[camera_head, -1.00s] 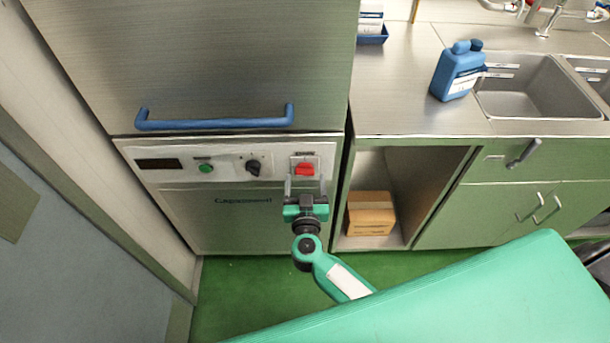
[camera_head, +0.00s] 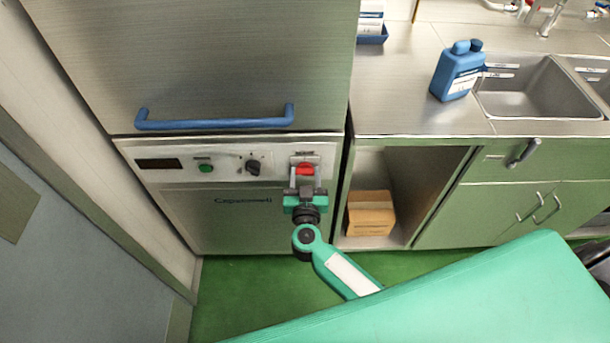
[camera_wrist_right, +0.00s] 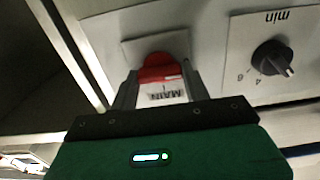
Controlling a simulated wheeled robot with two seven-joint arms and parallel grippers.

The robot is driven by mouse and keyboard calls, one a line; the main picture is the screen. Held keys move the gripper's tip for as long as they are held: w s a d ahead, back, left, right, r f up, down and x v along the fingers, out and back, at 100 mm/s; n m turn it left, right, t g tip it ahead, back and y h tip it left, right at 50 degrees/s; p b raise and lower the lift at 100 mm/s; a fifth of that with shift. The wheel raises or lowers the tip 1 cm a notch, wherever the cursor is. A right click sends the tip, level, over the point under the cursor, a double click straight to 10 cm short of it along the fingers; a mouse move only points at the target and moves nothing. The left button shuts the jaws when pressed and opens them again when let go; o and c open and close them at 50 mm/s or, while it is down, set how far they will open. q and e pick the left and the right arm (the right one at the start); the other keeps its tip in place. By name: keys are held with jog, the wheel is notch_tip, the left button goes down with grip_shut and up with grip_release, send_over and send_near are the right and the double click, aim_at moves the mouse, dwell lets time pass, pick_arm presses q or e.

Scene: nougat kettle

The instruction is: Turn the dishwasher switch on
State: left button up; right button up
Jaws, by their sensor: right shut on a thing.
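The dishwasher (camera_head: 225,215) is a steel machine with a control panel at the left of the head view. The red switch (camera_head: 305,169) sits at the right end of that panel. In the right wrist view the red switch (camera_wrist_right: 160,70) shows between my fingers, above a label reading MAIN. My right gripper (camera_head: 305,176) is at the panel, its two fingers on either side of the switch, shut on it. The right gripper also shows in the right wrist view (camera_wrist_right: 158,85). The finger contact is partly hidden. My left gripper is not in view.
A black dial (camera_head: 253,167) and green button (camera_head: 206,168) are left of the switch. A blue handle (camera_head: 215,122) runs above the panel. An open cabinet with a cardboard box (camera_head: 370,213) is on the right. Green floor lies below.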

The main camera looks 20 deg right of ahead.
jog(key=shift+r+m+p, duration=0.1)
jog(key=shift+m+p, duration=0.55)
jog(key=shift+m, duration=0.25)
jog(key=shift+m+p, duration=0.45)
jog(key=shift+m, duration=0.45)
jog(key=m, duration=0.2)
jog(key=shift+m+p, duration=0.3)
jog(key=shift+p, duration=0.1)
jog(key=m, duration=0.2)
jog(key=shift+d+f+m, duration=0.1)
jog(key=shift+f+m, duration=0.1)
jog(key=shift+m, duration=0.2)
jog(key=m, duration=0.3)
jog(key=shift+f+m, duration=0.1)
jog(key=shift+m, duration=0.2)
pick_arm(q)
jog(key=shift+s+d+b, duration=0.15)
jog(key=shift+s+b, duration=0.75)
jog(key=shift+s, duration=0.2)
pick_arm(e)
jog(key=shift+m, duration=2.8)
jog(key=shift+d, duration=0.1)
